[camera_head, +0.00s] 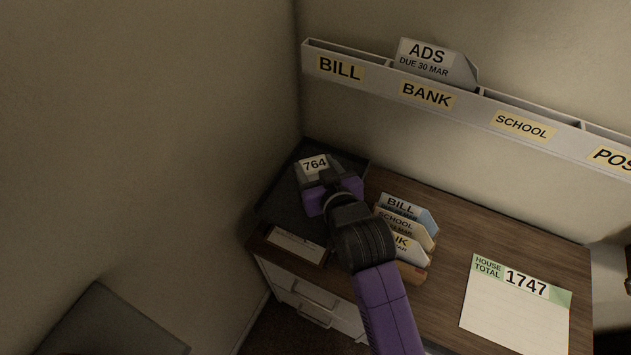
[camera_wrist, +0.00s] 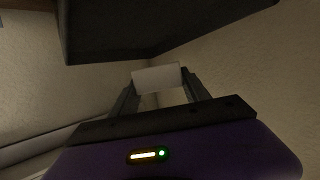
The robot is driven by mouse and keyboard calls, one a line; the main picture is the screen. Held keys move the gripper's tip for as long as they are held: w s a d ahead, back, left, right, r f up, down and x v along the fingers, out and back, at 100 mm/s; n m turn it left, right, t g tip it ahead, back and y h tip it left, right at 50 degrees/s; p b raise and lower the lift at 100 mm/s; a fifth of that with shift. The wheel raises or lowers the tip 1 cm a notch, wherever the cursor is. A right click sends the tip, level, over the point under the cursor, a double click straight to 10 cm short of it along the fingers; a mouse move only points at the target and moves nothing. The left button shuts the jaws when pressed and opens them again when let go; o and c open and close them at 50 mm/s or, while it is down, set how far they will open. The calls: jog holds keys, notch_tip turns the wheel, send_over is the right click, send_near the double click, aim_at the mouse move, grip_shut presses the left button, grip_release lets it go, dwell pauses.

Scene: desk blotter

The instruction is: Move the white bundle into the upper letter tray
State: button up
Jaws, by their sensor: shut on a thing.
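In the head view my gripper (camera_head: 322,176) is over the dark letter tray (camera_head: 284,208) in the desk's back left corner. In the wrist view the white bundle (camera_wrist: 157,78) is between the two dark fingers of my gripper (camera_wrist: 158,88). My gripper and wrist hide part of the tray. I cannot tell whether the bundle touches the tray floor.
A brown tray with a pale paper (camera_head: 297,243) lies in front. Labelled envelopes (camera_head: 402,227) stand in a holder to the right. A HOUSE TOTAL sheet (camera_head: 515,305) lies further right. A wall rack (camera_head: 440,97) runs above the desk. Walls close in the left and back.

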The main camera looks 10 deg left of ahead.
jog(key=shift+f, duration=3.15)
jog(key=shift+f, duration=0.15)
jog(key=o, duration=1.1)
jog(key=shift+s+r, duration=0.15)
jog(key=shift+r, duration=0.05)
jog(key=v, duration=1.1)
jog(key=shift+s+d+r+b, duration=0.1)
jog(key=shift+s+d+b, duration=0.15)
jog(key=shift+s+b, duration=0.1)
